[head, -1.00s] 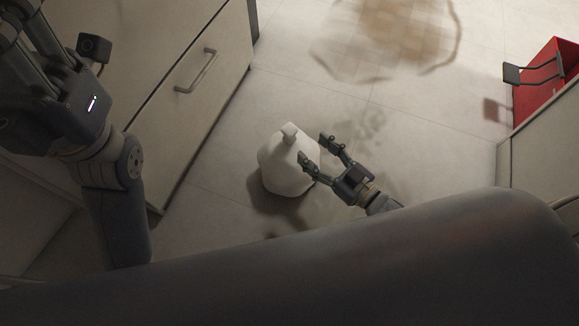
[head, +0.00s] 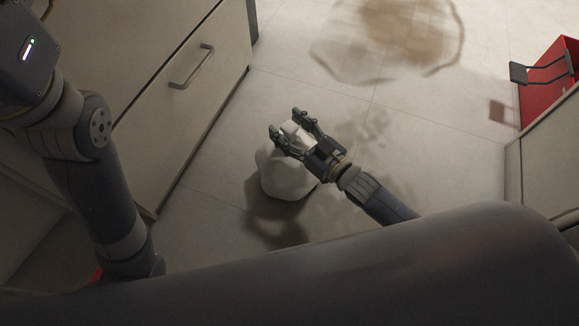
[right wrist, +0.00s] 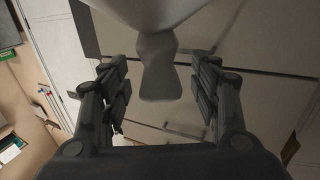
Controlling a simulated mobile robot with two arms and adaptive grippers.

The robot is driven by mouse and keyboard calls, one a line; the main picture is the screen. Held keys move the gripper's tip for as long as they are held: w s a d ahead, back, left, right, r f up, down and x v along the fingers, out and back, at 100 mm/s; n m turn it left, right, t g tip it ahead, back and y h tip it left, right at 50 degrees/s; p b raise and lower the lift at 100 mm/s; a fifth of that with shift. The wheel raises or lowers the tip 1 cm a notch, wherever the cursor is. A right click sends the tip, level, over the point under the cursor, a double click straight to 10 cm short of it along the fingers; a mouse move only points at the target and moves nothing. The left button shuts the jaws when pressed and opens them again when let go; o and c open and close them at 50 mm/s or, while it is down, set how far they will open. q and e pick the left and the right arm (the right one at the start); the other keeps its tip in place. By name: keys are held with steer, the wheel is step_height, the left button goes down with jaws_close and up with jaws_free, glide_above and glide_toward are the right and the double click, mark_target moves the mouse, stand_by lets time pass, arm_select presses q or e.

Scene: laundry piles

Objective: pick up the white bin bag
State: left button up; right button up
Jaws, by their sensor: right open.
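The white bin bag (head: 283,177) stands on the floor in the middle of the head view, its tied neck pointing up. My right gripper (head: 290,121) is open, with its fingers on either side of the neck. In the right wrist view the neck (right wrist: 159,66) hangs between the two open fingers (right wrist: 160,88), with a visible gap on each side. The gripper hides part of the bag's top in the head view. My left arm shows at the left of the head view, but its fingers are out of the picture.
A cabinet with a drawer handle (head: 191,67) stands left of the bag. A stained patch (head: 408,28) lies on the floor at the back. A red bin (head: 548,82) stands at the right beside another cabinet (head: 548,157). The floor around the bag is clear.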

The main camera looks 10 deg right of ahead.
jaws_close()
steer(key=shift+r, duration=0.15)
steer(key=shift+r, duration=0.1)
